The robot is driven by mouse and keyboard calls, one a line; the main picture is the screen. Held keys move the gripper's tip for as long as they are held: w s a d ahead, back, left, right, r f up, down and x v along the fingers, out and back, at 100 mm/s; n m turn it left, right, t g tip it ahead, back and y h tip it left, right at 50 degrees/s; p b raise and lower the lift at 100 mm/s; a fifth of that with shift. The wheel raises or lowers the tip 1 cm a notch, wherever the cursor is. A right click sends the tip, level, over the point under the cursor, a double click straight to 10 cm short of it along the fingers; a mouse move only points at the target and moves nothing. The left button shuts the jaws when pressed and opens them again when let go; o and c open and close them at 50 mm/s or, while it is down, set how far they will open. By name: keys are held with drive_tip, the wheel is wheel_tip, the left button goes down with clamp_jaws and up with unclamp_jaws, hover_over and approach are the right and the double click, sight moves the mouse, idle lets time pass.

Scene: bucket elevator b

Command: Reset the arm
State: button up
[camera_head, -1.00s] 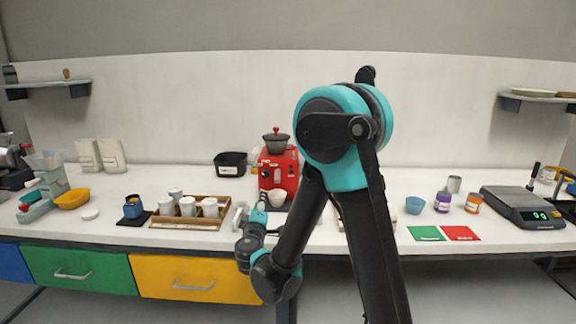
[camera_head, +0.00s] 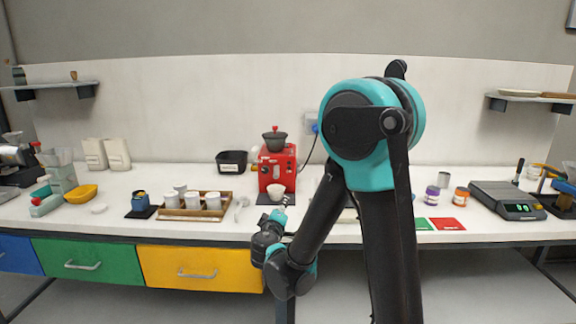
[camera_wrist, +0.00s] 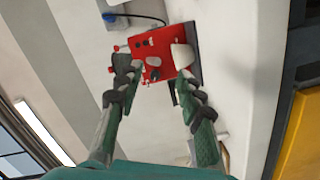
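My arm stands folded in the middle of the head view, with its elbow high and its forearm reaching down to the left. My gripper (camera_head: 281,217) is small there, at the counter's front edge below the red coffee machine (camera_head: 277,170). In the wrist view my gripper (camera_wrist: 156,72) has its two fingers spread apart with nothing held between them. The red machine (camera_wrist: 146,45) shows beyond the fingertips, with a white cup (camera_wrist: 183,57) at it. The cup (camera_head: 277,188) also shows in the head view.
A wooden tray (camera_head: 180,213) with several white cups stands left of the machine. A white spoon-like item (camera_head: 241,206) lies between them. A black bin (camera_head: 232,160) is behind. A scale (camera_head: 507,200), small jars and red and green cards (camera_head: 447,224) are at right. Drawers (camera_head: 200,267) lie below the counter.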

drive_tip(key=s+d+f+m+g+h, duration=0.1)
drive_tip(key=s+d+f+m+g, duration=0.25)
drive_tip(key=d, duration=0.65)
drive_tip(key=s+d+f+m+g+h, duration=0.25)
drive_tip(key=s+d+f+g, duration=0.2)
drive_tip(key=d, duration=0.55)
drive_tip(key=s+f+m+g+y, duration=0.2)
drive_tip(key=s+f+y, duration=0.1)
drive_tip(key=s, duration=0.6)
drive_tip(key=s+d+f+m+g+y, duration=0.1)
drive_tip(key=s+f+m+g+y, duration=0.1)
drive_tip(key=s, duration=0.7)
drive_tip(key=shift+d+f+m+g+y, duration=0.25)
drive_tip(key=shift+f+m+y, duration=0.3)
drive_tip(key=shift+f, duration=0.7)
